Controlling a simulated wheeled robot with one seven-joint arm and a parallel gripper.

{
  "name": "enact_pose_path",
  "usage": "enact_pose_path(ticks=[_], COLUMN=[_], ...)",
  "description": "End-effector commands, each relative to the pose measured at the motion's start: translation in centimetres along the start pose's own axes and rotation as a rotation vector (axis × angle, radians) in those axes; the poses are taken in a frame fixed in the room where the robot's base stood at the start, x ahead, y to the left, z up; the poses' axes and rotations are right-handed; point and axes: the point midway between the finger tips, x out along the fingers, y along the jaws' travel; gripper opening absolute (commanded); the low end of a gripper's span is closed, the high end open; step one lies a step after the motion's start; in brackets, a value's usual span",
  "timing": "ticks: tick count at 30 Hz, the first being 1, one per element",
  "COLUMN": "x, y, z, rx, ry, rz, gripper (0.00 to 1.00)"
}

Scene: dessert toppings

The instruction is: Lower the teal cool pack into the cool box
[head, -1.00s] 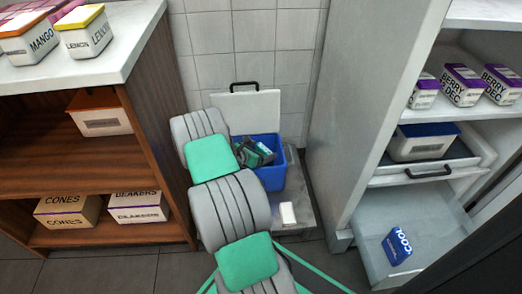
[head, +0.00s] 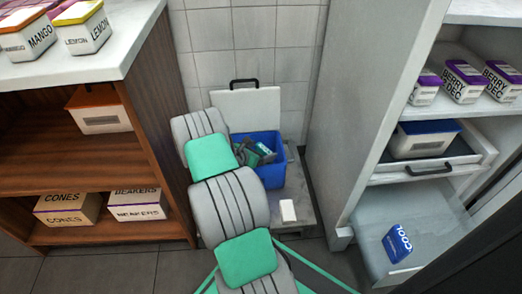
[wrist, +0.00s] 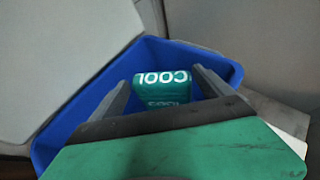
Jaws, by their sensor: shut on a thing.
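The teal cool pack (wrist: 163,90), marked COOL in white, is between the fingers of my gripper (wrist: 166,92) in the wrist view. My gripper is shut on it. The blue cool box (wrist: 73,128) surrounds the pack and fingers in that view, and my green gripper body covers its near side. In the head view, the cool box (head: 270,178) stands on the floor-level platform by the tiled wall, and my gripper (head: 258,153) is at its opening with a bit of teal pack (head: 266,149) showing. The pack's underside and the box floor are hidden.
A pale lid (head: 255,106) with a black handle stands upright behind the box. A small white block (head: 288,210) lies in front of it. Shelving (head: 150,150) flanks the left. A blue COOL pack (head: 397,244) lies in a compartment at right.

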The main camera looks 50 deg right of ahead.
Motion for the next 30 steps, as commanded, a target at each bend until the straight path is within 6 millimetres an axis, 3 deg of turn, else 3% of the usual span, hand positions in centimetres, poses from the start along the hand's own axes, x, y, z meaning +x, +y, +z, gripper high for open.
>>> enact_pose_path(ticks=[13, 14, 15, 17, 25, 30], x=[0.2, 0.2, 0.2, 0.2, 0.0, -1.4], y=[0.1, 0.1, 0.1, 0.0, 0.0, 0.0], z=[-0.2, -0.2, -0.2, -0.2, -0.1, 2.7], rx=[0.002, 0.002, 0.002, 0.001, 0.0, 0.002], ry=[-0.002, -0.002, -0.002, -0.002, 0.001, -0.001], rz=[0.001, 0.001, 0.001, 0.001, 0.0, 0.001], gripper=[0.18, 0.92, 0.95, 1.0, 1.0, 1.0])
